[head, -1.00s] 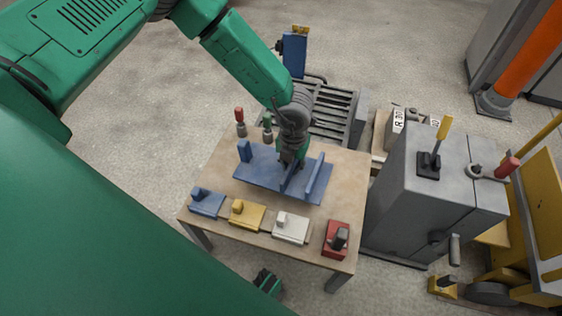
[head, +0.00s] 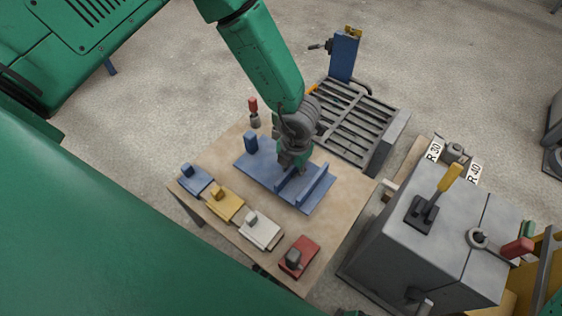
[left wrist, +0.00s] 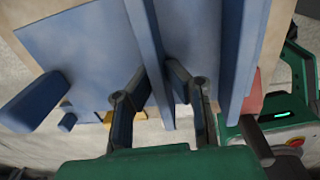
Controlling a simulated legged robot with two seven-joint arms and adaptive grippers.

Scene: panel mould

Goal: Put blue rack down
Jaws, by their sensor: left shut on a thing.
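The blue rack (head: 262,170) is a flat plate with upright ribs and a short peg. In the head view it lies flat over the middle of the wooden table (head: 338,222); I cannot tell whether it touches the top. My left gripper (head: 293,170) comes down on it from above and is shut on its middle rib. In the left wrist view the fingers (left wrist: 158,78) sit on both sides of that rib, with the rack's plate (left wrist: 75,50) to the left. My right gripper is not in view.
Blue (head: 197,182), yellow (head: 226,206), white (head: 260,234) and red (head: 299,260) blocks line the table's front edge. A red-handled tool (head: 254,112) stands at the back. A slatted grey frame (head: 355,125) stands behind, and a grey cabinet (head: 440,250) with a yellow lever is at right.

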